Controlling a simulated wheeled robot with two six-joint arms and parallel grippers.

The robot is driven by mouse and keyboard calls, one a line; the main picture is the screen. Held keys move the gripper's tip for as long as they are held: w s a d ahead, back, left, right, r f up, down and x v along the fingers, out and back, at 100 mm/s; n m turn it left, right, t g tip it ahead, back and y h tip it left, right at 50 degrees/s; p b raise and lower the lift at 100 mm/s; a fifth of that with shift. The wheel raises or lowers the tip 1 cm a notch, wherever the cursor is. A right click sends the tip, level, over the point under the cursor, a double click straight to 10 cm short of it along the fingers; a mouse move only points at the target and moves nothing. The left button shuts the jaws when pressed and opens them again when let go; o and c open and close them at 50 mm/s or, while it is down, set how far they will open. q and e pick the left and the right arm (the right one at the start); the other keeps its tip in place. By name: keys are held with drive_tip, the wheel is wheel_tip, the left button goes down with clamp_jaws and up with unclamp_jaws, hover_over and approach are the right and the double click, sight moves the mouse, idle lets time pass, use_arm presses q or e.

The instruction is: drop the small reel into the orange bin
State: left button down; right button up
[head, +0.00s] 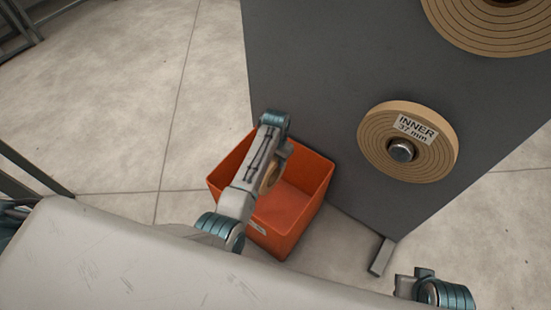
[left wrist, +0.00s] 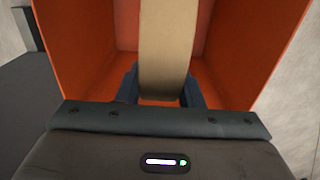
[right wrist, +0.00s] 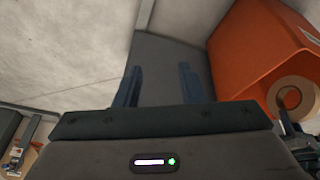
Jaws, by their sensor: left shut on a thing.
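The small reel is a tan ring; in the head view only part of it (head: 269,179) shows beside my left forearm, over the orange bin (head: 318,178). My left gripper (left wrist: 160,88) is shut on the small reel (left wrist: 165,50), with a finger on each side of it. The left wrist view looks down into the bin (left wrist: 80,45), and the reel hides part of its floor. In the right wrist view the reel (right wrist: 275,90) shows its round hole against the bin (right wrist: 250,50). My right gripper (right wrist: 160,85) is open and empty. I cannot tell the reel's exact height.
A dark grey panel (head: 310,80) stands behind and right of the bin. It carries a wound reel marked INNER 37 mm (head: 440,160) on a peg, and a larger one (head: 490,40) above. A metal foot (head: 382,256) sticks out at its base. The floor (head: 110,110) at left is clear.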

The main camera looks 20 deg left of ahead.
use_arm(q)
drive_tip(key=shift+f+b, duration=0.45)
drive_tip(key=shift+f, duration=0.1)
use_arm(e)
drive_tip(key=shift+s+a+r+t, duration=0.15)
drive_tip(key=shift+r, duration=0.6)
drive_tip(key=shift+s+a+r+t, duration=0.15)
drive_tip(key=shift+r, duration=0.55)
use_arm(q)
drive_tip(key=c, duration=0.9)
unclamp_jaws()
wheel_tip(320, 180, up, 5)
drive_tip(key=shift+r+p, duration=0.15)
drive_tip(key=shift+p, duration=0.5)
wheel_tip(320, 180, up, 6)
drive_tip(key=shift+f+p, duration=0.25)
drive_tip(key=shift+p, duration=0.1)
use_arm(e)
drive_tip(key=shift+w+d+f+g, duration=0.1)
drive_tip(key=shift+d+f+g, duration=0.2)
drive_tip(key=shift+f, duration=0.35)
drive_tip(key=shift+w+d+f+g, duration=0.1)
drive_tip(key=shift+d+f+g, duration=0.2)
drive_tip(key=shift+f, duration=0.3)
use_arm(q)
drive_tip(key=shift+s, duration=0.1)
